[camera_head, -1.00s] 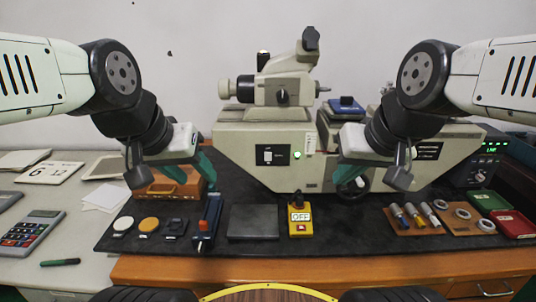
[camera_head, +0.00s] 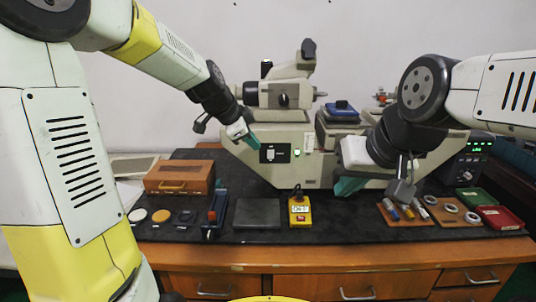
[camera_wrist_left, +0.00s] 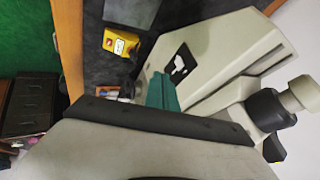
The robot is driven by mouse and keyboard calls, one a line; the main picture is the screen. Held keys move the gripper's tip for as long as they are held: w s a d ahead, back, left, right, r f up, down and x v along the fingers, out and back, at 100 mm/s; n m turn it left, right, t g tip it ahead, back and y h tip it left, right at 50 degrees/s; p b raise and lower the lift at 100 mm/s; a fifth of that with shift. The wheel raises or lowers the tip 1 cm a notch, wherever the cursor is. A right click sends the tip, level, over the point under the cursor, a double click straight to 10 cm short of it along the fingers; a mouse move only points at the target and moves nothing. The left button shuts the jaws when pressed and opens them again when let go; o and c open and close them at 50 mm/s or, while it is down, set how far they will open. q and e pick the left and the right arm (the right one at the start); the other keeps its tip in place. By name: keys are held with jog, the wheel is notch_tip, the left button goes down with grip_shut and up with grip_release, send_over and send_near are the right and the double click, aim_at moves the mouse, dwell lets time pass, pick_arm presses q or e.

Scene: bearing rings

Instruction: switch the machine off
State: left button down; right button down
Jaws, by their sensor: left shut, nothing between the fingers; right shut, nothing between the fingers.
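The machine (camera_head: 262,176) is a large beige bench instrument at the back of the table. Its front has a black panel with a white rocker switch (camera_head: 270,154) and a lit green lamp (camera_head: 297,152). My left gripper (camera_head: 254,142) has its teal fingers shut, close to the panel's upper left corner; I cannot tell whether they touch it. In the left wrist view the fingers (camera_wrist_left: 163,92) point towards the black switch panel (camera_wrist_left: 183,63), with a small gap showing. My right gripper (camera_head: 346,187) is shut, in front of the machine's right part.
A yellow box with a label and red mark (camera_head: 300,211) stands before the machine, beside a dark flat plate (camera_head: 257,212). A wooden box (camera_head: 180,178) sits left. A wooden tray of tools (camera_head: 405,213), rings and green and red trays lie right.

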aim_at(268, 150)
pick_arm(q)
jog(key=shift+w+d+f+m, duration=0.15)
jog(key=shift+w+f+m, duration=0.05)
jog(key=shift+w+m, duration=0.1)
jog(key=shift+w+d+f, duration=0.65)
jog(key=shift+w+f, duration=0.55)
jog(key=shift+w, duration=0.3)
jog(key=shift+w+d+f, duration=0.65)
jog(key=shift+w+f, duration=0.55)
jog(key=shift+w, duration=0.25)
jog(key=shift+w+d+f, duration=0.65)
jog(key=shift+w+f, duration=0.55)
jog(key=shift+w, duration=0.3)
jog(key=shift+w+r, duration=0.1)
jog(key=shift+w, duration=0.15)
